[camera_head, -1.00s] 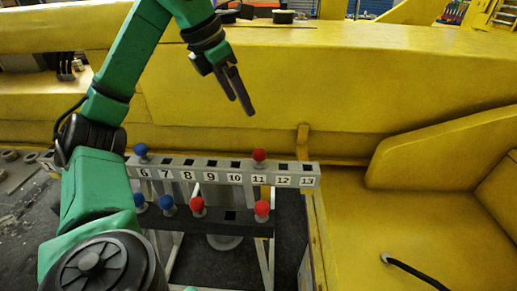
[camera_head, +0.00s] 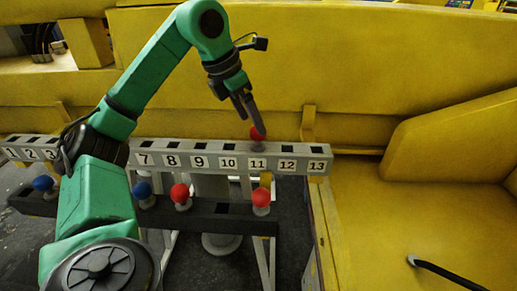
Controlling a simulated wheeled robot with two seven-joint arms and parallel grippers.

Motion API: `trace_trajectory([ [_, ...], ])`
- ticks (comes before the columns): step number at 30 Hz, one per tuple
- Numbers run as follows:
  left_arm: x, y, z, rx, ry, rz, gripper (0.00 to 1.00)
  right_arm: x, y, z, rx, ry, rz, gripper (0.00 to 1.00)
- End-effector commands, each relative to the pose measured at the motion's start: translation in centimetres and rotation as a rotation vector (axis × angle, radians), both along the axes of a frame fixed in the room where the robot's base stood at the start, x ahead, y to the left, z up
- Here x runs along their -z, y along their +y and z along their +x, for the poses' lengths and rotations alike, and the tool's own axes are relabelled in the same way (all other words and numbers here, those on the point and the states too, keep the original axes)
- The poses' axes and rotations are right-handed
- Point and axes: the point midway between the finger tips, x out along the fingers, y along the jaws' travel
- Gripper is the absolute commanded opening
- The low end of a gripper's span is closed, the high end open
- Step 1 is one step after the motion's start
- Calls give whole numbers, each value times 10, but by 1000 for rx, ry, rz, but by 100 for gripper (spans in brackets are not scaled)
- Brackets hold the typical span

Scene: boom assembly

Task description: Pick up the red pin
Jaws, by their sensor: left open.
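A red-headed pin (camera_head: 256,132) stands in the upper numbered rail (camera_head: 213,162) at the slot marked 11. My left gripper (camera_head: 251,116) is open and points down just above and in front of this pin. One finger overlaps the red head in the picture, and I cannot tell whether they touch. Two more red pins stand in the lower dark rail, one (camera_head: 180,193) below label 8 and one (camera_head: 261,198) below label 11. My right gripper is not in view.
Blue pins stand in the lower rail (camera_head: 215,221), one (camera_head: 142,190) near the middle and one (camera_head: 43,184) at the left. My left arm hides part of both rails. A large yellow boom (camera_head: 380,60) runs close behind the upper rail. A black hose (camera_head: 445,273) lies at the lower right.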

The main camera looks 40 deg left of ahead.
Motion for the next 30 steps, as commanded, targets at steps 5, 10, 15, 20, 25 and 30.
trace_trajectory([
  [5, 20, -2, 8, -1, 2, 1, 85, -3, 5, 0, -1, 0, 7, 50],
  [10, 49, -5, 21, -1, 2, 0, 85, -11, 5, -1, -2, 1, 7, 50],
  [15, 60, -6, 24, 0, -2, -1, 85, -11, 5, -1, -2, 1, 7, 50],
  [20, 59, -6, 24, 0, -2, -1, 66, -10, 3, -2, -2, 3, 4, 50],
  [25, 59, -6, 24, 0, -2, -1, 1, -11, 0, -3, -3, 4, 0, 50],
  [30, 58, -6, 25, 0, -4, 0, 0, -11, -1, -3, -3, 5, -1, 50],
])
